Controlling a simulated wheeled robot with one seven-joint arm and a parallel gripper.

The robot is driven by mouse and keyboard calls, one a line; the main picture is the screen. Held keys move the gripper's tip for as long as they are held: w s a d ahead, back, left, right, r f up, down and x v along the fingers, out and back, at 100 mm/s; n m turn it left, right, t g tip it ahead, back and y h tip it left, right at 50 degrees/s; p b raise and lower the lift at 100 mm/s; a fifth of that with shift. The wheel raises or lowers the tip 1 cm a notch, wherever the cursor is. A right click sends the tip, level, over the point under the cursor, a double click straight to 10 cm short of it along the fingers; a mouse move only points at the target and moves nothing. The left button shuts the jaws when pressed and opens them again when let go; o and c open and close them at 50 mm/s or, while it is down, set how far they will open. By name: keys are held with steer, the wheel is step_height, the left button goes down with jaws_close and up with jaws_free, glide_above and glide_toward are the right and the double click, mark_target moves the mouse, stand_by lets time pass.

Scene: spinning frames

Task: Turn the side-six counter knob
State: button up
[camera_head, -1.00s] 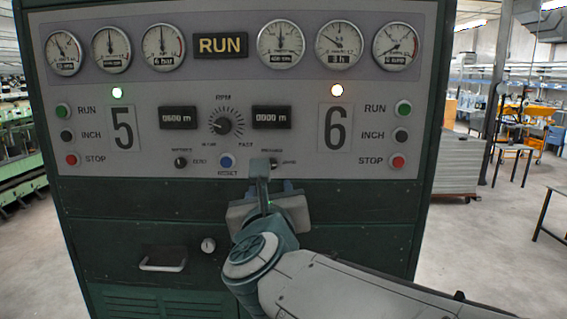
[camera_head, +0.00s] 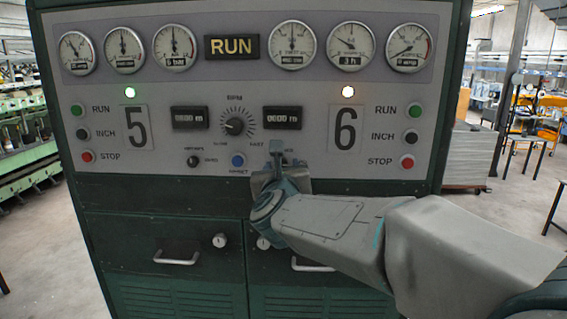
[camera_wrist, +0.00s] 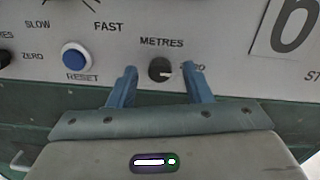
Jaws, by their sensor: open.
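The side-six counter knob (camera_wrist: 160,69) is small, round and black, with a pale pointer mark aimed right towards "ZERO". It sits under the word "METRES" on the grey panel. In the wrist view my gripper (camera_wrist: 161,74) is open, with one blue finger left of the knob and one right of it. A gap shows on both sides; the wrist view does not settle how far the tips are from the panel. In the head view my gripper (camera_head: 277,150) is in front of the panel below the right-hand counter (camera_head: 283,118) and hides most of the knob.
The blue RESET button (camera_wrist: 76,56) is just left of the left finger. The matching side-five knob (camera_head: 194,161) and the RPM dial (camera_head: 235,124) are nearby. Drawer handles (camera_head: 177,258) stick out below the panel.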

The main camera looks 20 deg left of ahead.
steer(key=shift+w, duration=0.25)
jaws_close()
steer(key=shift+a+n+h+p, duration=0.15)
steer(key=shift+n+p, duration=0.5)
steer(key=shift+n, duration=3.75)
steer(key=shift+n+h+p, duration=0.25)
steer(key=shift+n+p, duration=0.35)
steer(key=shift+n, duration=3.8)
steer(key=c, duration=1)
jaws_free()
